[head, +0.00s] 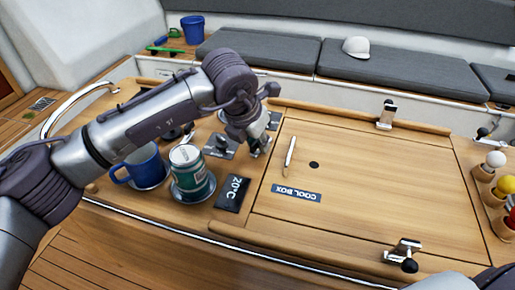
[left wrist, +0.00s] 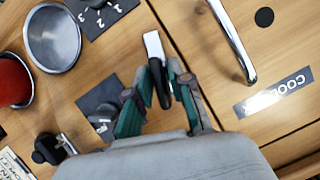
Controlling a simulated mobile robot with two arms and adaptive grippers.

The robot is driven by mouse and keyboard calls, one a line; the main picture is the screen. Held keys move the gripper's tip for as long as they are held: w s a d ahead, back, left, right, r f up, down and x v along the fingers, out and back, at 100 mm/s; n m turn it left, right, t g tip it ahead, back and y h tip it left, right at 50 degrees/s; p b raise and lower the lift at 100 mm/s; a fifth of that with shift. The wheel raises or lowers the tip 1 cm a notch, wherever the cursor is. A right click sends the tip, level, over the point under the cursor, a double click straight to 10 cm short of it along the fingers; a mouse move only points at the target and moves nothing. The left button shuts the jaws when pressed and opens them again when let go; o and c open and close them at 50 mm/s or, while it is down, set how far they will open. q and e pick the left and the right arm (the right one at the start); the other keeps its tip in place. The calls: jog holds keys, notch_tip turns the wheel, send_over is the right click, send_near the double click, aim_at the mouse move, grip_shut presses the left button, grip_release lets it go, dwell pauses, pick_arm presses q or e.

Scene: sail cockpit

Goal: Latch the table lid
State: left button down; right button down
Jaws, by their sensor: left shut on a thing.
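The wooden table lid (head: 370,185) lies flat in the tabletop, with a metal bar handle (head: 290,157) and a COOL BOX label (head: 296,193). A metal latch (head: 386,115) sits at its far edge, and another latch with a black knob (head: 405,255) at its near edge. My left gripper (head: 262,148) is low at the left side of the lid. In the left wrist view its fingers (left wrist: 160,80) are shut on a small lever (left wrist: 154,48) with a pale metal end and a black grip. The handle (left wrist: 232,42) is to its right. My right gripper is out of view.
Grey cushions (head: 390,73) line the back. The lid's middle is clear.

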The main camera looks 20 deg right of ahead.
pick_arm(q)
jog(key=m+b, duration=0.2)
jog(key=shift+f+m+g+h, duration=0.15)
jog(key=shift+m+g+h, duration=0.25)
jog(key=shift+w+m+g+b, duration=0.1)
jog(key=shift+m+g+b, duration=0.3)
jog(key=shift+m, duration=0.5)
jog(key=shift+m+g, duration=0.3)
jog(key=shift+m, duration=0.6)
jog(key=m, duration=0.1)
jog(key=m+g, duration=0.1)
jog(key=m, duration=0.1)
jog(key=shift+r+m, duration=0.25)
jog(key=shift+m, duration=0.05)
jog(key=shift+m+g+y+p, duration=0.4)
jog(key=shift+m+g, duration=0.6)
jog(key=shift+m, duration=1.2)
jog(key=c, duration=1.2)
grip_release()
jog(key=shift+f, duration=0.1)
